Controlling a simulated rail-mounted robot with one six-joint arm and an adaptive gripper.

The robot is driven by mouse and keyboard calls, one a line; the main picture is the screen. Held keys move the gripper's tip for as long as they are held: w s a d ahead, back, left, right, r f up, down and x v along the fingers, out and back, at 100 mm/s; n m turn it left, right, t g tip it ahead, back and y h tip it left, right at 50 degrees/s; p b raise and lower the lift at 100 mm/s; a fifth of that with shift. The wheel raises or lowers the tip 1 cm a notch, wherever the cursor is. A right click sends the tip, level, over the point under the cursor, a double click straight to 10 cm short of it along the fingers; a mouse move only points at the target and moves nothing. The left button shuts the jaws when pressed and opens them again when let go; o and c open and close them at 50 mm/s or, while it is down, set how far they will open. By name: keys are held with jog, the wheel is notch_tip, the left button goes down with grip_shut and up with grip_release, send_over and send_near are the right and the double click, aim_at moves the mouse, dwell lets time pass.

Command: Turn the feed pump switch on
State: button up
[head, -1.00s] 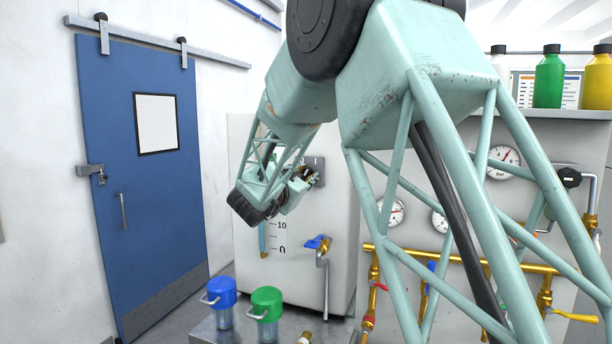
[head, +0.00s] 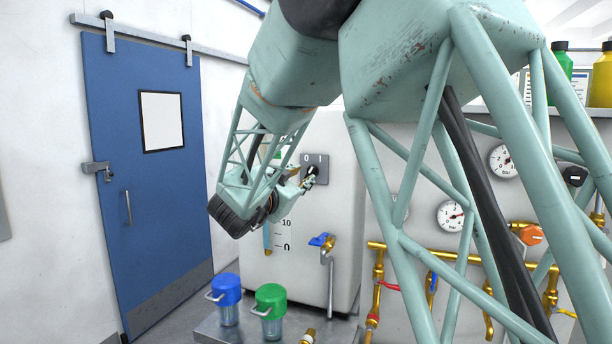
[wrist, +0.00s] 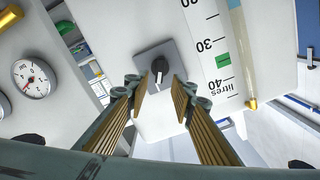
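The switch is a grey plate (head: 325,180) marked 0 and 1 on the front of the white tank, with a dark round knob partly hidden by my gripper. In the wrist view the plate (wrist: 144,57) carries the black knob (wrist: 160,67), with a pale line on it pointing toward the bottom of the picture. My gripper (head: 308,180) is right by the plate in the head view. In the wrist view my gripper (wrist: 161,88) is open, its two fingers on either side of the knob's line, with the knob just beyond the tips. I cannot tell whether they touch it.
The white tank (head: 345,225) has a level scale and a blue-handled tap (head: 322,240) below. Blue-lidded (head: 226,288) and green-lidded (head: 270,300) jars stand on a low bench. Gauges (head: 452,215) and brass pipes are at right. A blue door (head: 140,210) is at left.

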jog(key=shift+v, duration=1.9)
